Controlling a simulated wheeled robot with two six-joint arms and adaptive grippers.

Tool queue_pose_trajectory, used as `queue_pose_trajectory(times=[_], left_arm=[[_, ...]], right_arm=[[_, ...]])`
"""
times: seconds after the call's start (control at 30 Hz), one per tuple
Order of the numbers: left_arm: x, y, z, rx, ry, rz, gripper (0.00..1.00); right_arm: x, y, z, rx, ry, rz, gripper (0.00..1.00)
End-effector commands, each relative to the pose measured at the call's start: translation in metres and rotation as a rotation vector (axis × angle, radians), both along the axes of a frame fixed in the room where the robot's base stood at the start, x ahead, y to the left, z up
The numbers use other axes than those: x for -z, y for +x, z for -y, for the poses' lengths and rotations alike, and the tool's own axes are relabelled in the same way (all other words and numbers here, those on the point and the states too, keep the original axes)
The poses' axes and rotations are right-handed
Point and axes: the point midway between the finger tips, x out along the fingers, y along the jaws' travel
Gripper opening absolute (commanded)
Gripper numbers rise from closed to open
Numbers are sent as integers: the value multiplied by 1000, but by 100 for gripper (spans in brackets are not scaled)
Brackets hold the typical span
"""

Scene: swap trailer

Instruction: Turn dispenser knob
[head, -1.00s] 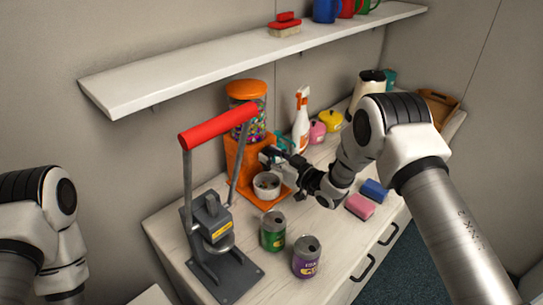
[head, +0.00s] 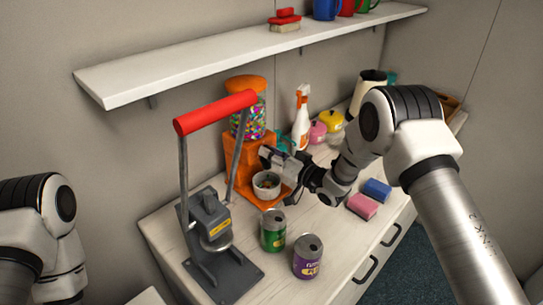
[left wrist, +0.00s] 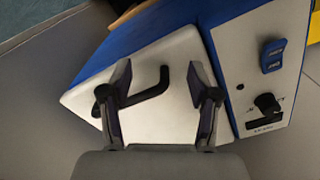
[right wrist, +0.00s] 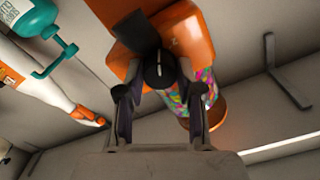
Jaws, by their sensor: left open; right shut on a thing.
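The orange dispenser (head: 235,153) with a clear jar of coloured candies (head: 246,122) stands on the counter; it also shows in the right wrist view (right wrist: 180,38). Its dark knob (right wrist: 160,72) sits between the fingers of my right gripper (right wrist: 160,100), which is shut on it. In the head view my right gripper (head: 270,158) reaches the dispenser's front from the right and hides the knob. A white bowl (head: 267,186) with small coloured pieces in it stands below, at the dispenser's foot. My left gripper (left wrist: 158,95) is open and empty; the head view shows only its arm.
A grey press with a red handle (head: 215,112) stands left of the dispenser. A green can (head: 273,230) and a purple can (head: 307,257) stand in front. A spray bottle (head: 301,122) is behind, and pink (head: 362,206) and blue (head: 377,190) sponges lie right.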

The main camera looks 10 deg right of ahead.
Motion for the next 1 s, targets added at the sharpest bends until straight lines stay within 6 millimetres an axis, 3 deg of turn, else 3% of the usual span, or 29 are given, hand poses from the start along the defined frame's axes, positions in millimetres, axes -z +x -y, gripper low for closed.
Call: queue_pose_trajectory(times=[0.6,0.63,0.7,1.0], left_arm=[[2,0,0,0,0,0,61],[2,0,0,0,0,0,61],[2,0,0,0,0,0,61],[2,0,0,0,0,0,61]], right_arm=[[-1,1,1,1,52,-32,1],[-1,1,1,1,52,-32,43],[-1,0,0,1,51,-32,60],[0,-1,1,1,51,-33,60]])
